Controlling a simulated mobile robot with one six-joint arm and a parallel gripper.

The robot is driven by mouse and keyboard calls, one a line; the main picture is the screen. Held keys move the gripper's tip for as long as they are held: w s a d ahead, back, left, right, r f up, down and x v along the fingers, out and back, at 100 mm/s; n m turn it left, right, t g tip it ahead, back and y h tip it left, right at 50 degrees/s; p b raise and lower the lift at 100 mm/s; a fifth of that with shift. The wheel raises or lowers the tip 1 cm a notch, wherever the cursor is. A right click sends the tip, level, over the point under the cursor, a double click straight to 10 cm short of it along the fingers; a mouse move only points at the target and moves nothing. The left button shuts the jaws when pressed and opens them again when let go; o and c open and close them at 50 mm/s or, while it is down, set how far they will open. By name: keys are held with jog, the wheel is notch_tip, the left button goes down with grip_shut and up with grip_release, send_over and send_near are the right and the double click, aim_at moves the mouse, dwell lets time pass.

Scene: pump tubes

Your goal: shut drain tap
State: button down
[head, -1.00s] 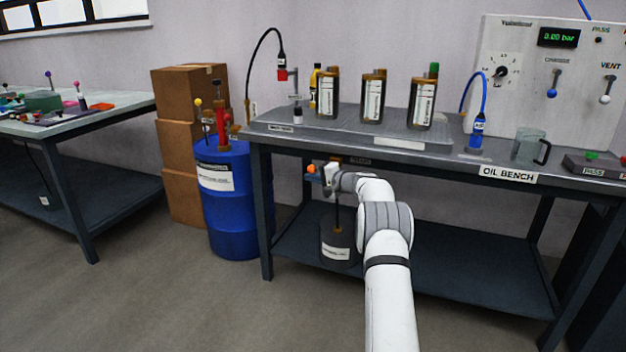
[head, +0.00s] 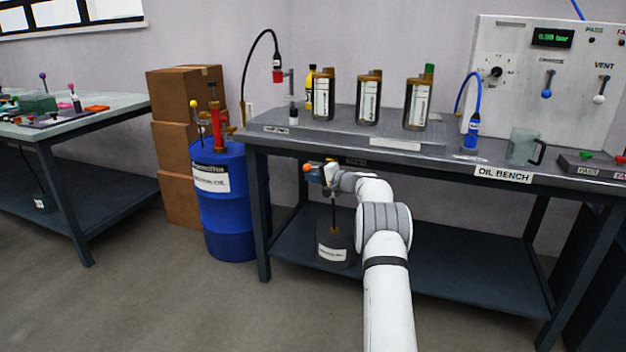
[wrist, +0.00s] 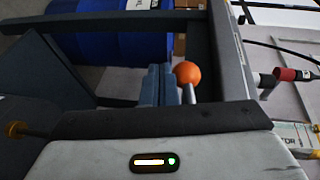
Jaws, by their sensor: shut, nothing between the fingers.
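The drain tap's orange ball handle (head: 308,168) shows below the front edge of the oil bench, near its left end. In the wrist view the orange ball (wrist: 187,73) sits on a short light stem. My gripper (wrist: 165,85) is shut and empty, its blue-grey fingers just left of the ball and stem. Whether they touch cannot be told. In the head view my gripper (head: 324,172) is small beside the handle, and the tap body is mostly hidden.
A dark canister (head: 337,246) with a thin upright tube stands on the lower shelf (head: 450,285) below my gripper. A blue drum (head: 228,215) stands left of the bench leg. Bottles, a red-tipped hose (head: 278,72) and a jug (head: 523,147) are on the bench top.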

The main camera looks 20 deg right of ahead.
jog(key=s+d+f+b, duration=0.2)
jog(key=s+d+f, duration=0.1)
jog(key=s+f, duration=0.6)
jog(key=shift+d+f, duration=0.35)
jog(key=shift+f, duration=0.2)
